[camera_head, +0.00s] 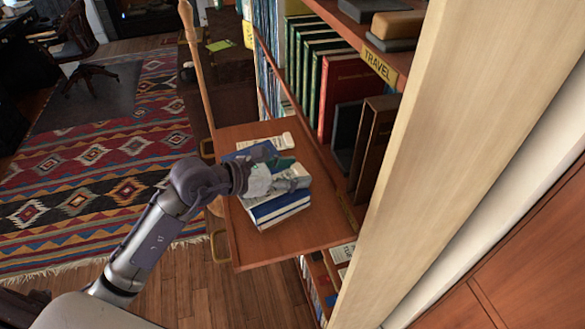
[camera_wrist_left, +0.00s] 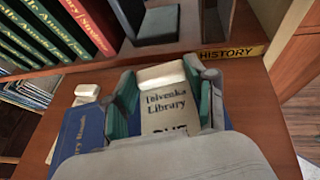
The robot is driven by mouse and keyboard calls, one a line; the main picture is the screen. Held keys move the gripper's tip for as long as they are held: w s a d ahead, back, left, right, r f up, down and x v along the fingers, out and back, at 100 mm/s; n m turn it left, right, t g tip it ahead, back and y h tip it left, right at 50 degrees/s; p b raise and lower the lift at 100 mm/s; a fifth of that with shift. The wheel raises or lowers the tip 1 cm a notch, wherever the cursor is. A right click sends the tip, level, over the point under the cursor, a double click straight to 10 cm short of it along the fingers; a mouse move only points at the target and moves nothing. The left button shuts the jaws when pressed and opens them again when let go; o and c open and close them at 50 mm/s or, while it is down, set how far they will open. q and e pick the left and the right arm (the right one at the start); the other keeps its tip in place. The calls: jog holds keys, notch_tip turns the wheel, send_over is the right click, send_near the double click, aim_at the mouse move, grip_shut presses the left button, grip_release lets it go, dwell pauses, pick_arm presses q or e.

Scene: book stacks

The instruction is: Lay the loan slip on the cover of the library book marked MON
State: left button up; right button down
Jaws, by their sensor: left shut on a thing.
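My left gripper (camera_head: 284,174) is over the pull-out shelf board, just above a blue book with pale page edges (camera_head: 278,210). In the left wrist view its green-padded fingers (camera_wrist_left: 165,105) are shut on the sides of the loan slip (camera_wrist_left: 168,122). The slip is cream, printed with "Library", and has a pale raised far end. Another blue book (camera_wrist_left: 78,140) lies left of the gripper, its cover lettering partly cut off; it also shows in the head view (camera_head: 250,150). I cannot read MON on any cover. The gripper hides much of the near book, so contact with the slip is unclear.
The wooden board (camera_head: 300,245) has bare room at its front and right. Another pale slip (camera_head: 262,144) lies at its back. Shelves with green and red books (camera_head: 340,85) rise behind. A light upright panel (camera_head: 440,170) stands at right.

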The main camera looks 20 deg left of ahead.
pick_arm(q)
jog(key=shift+w+f, duration=0.1)
jog(key=shift+f, duration=0.1)
jog(key=o, duration=0.8)
jog(key=shift+c, duration=0.2)
jog(key=shift+r, duration=0.15)
jog(key=shift+a+r, duration=0.1)
jog(key=b+v, duration=0.3)
jog(key=v, duration=0.7)
jog(key=shift+s+a+b, duration=0.25)
jog(key=shift+s+b, duration=0.05)
jog(key=shift+s+a+r, duration=0.3)
jog(key=shift+s, duration=0.1)
